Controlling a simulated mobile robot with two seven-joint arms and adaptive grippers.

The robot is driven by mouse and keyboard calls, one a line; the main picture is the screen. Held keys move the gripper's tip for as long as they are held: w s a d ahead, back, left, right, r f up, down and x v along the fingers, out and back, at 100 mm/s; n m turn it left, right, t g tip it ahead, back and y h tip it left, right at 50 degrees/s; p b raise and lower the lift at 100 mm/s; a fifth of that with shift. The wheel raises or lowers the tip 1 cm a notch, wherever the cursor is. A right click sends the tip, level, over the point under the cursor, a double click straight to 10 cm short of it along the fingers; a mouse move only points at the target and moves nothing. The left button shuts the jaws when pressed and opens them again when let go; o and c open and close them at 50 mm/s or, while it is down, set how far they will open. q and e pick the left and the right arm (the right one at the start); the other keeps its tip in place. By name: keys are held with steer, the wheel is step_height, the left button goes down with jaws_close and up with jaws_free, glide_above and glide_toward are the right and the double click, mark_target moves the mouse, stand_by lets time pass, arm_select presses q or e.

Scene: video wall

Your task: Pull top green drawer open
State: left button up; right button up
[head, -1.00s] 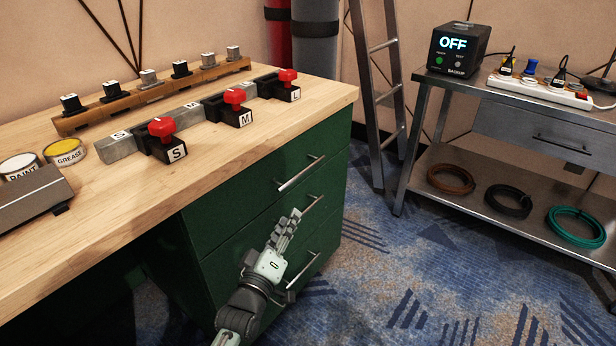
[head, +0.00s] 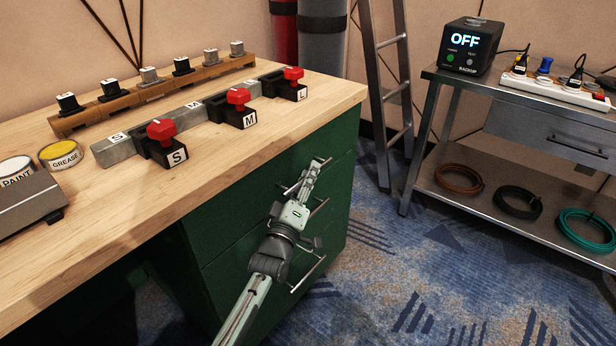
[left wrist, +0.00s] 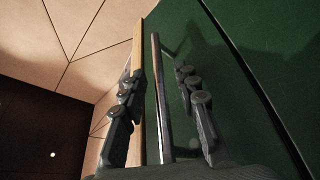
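The green cabinet under the workbench has several drawers with bar handles. Its top drawer front (head: 243,190) looks flush with the cabinet. My left gripper (head: 312,170) is at the top drawer's handle and hides much of it in the head view. In the left wrist view the metal handle bar (left wrist: 161,95) runs between my two dark fingers, with a gap visible on each side. The fingers are open, and the green drawer front (left wrist: 225,100) lies beyond them. My right gripper is not in view.
The wooden bench top (head: 235,160) overhangs just above the drawers and carries red-knobbed blocks. Lower drawer handles (head: 310,272) stick out beneath my left arm. A ladder (head: 390,90) and a metal cart (head: 425,140) stand to the right. Carpet between cabinet and cart is clear.

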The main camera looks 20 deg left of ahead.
arm_select(q)
steer(key=shift+c, duration=0.5)
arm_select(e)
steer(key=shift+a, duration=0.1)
arm_select(q)
jaws_close()
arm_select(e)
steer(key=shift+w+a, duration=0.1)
arm_select(q)
steer(key=shift+d, duration=0.1)
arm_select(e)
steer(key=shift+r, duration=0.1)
